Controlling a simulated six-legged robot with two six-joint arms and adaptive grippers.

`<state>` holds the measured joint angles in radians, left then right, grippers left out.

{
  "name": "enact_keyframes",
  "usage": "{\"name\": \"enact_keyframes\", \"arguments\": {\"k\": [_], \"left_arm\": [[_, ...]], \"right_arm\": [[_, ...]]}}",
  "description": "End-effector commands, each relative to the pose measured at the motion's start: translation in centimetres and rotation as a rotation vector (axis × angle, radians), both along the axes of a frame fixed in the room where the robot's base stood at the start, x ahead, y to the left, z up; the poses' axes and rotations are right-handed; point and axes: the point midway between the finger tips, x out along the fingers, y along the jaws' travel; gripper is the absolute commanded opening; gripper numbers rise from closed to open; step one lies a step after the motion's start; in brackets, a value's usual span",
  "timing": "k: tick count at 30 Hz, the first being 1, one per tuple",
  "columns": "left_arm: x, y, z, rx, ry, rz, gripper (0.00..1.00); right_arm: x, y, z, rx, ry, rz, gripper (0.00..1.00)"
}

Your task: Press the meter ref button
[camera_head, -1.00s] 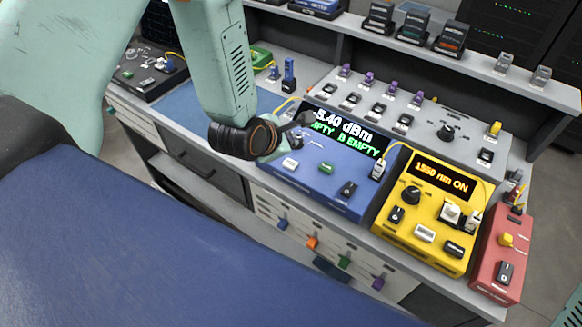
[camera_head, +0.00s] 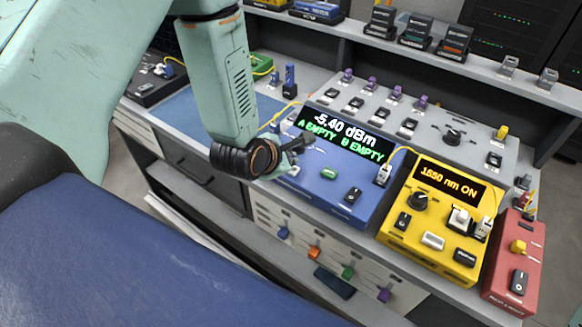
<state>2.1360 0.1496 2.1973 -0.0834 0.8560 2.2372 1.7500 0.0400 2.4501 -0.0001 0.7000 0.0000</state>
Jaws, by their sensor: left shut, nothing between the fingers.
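The blue meter (camera_head: 318,199) sits on the bench in the middle of the view. Its display (camera_head: 346,138) reads -5.40 dBm, with A EMPTY and B EMPTY below. On its sloped top are a white button (camera_head: 294,170), a green button (camera_head: 330,174) and a black rocker switch (camera_head: 353,195). No label on the buttons is readable. My left gripper (camera_head: 300,147) is shut and empty over the meter's left part, close to the white button and partly covering it. I cannot tell whether it touches the button. My right gripper is out of view.
The yellow light source (camera_head: 399,236), reading 1550 nm ON, stands right of the meter, with a red box (camera_head: 510,290) beyond it. A yellow cable runs from the meter's connector (camera_head: 384,173). A grey switch panel (camera_head: 425,150) stands behind. A blue mat (camera_head: 190,110) lies left.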

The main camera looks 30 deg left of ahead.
Motion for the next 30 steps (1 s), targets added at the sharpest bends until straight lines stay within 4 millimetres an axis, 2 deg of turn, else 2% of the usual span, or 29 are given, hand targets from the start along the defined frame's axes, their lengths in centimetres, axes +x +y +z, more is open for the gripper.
{"name": "enact_keyframes", "arguments": {"k": [23, 30], "left_arm": [[0.0, 0.01, -0.01, 0.0, 0.0, 0.0, 0.0], [0.01, 0.04, -0.64, 0.0, 0.0, 0.0, 0.0]], "right_arm": [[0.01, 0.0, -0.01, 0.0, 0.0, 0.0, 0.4], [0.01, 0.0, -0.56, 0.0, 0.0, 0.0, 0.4]]}}
